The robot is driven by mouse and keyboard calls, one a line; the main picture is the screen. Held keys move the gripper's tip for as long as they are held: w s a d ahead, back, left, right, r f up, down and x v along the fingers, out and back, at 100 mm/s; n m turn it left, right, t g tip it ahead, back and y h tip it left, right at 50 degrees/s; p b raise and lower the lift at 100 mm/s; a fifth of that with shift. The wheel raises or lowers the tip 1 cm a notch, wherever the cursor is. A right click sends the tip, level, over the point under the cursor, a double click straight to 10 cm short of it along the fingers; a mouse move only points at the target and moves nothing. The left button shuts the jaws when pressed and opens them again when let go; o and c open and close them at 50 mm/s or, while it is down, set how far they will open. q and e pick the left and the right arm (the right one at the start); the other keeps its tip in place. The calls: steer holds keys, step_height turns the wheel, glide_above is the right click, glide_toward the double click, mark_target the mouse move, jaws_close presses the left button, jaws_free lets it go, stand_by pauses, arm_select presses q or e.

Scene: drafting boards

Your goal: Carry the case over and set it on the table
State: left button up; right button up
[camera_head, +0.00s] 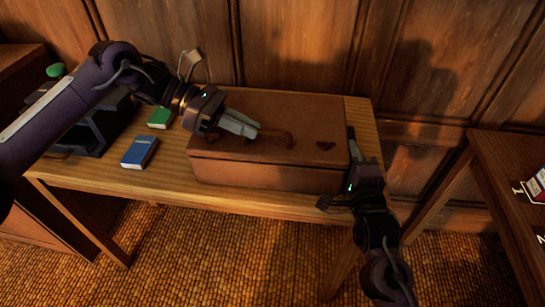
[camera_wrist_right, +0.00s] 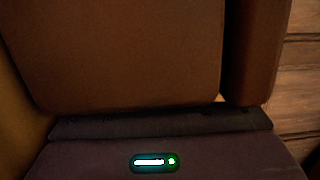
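The brown case (camera_head: 230,170) lies flat on a light wooden table (camera_head: 85,178), against the panelled wall. A strap-like handle (camera_head: 280,135) shows on its top. My left gripper (camera_head: 248,127) is over the case's top, its pale fingers at the left end of the handle. Whether they grip the handle is unclear. My right gripper (camera_head: 352,145) is upright beside the case's right end, very close to it. Its finger opening is not clear. In the right wrist view the case's brown surface (camera_wrist_right: 120,55) fills most of the picture.
A blue book (camera_head: 139,152) and a green book (camera_head: 160,118) lie left of the case. A dark holder (camera_head: 95,125) stands further left. A darker table (camera_head: 500,180) stands at the right, with a small box (camera_head: 537,184) at its edge. A floor gap separates the tables.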

arm_select(q)
steer(key=o, duration=0.4)
steer(key=shift+r, duration=0.15)
arm_select(e)
steer(key=o, duration=0.4)
steer(key=shift+s+r, duration=0.1)
steer(key=shift+r, duration=0.15)
arm_select(q)
steer(key=shift+a, duration=0.1)
arm_select(e)
steer(key=shift+f, duration=0.1)
arm_select(q)
steer(key=shift+w+a+r, duration=0.1)
steer(key=shift+a+r, duration=0.05)
steer(key=shift+a, duration=0.15)
steer(key=v, duration=1.1)
arm_select(e)
steer(key=shift+f, duration=0.1)
arm_select(q)
steer(key=shift+a, duration=0.1)
arm_select(e)
steer(key=shift+s, duration=0.6)
steer(key=s, duration=1)
steer(key=shift+s, duration=0.4)
steer(key=shift+s, duration=0.1)
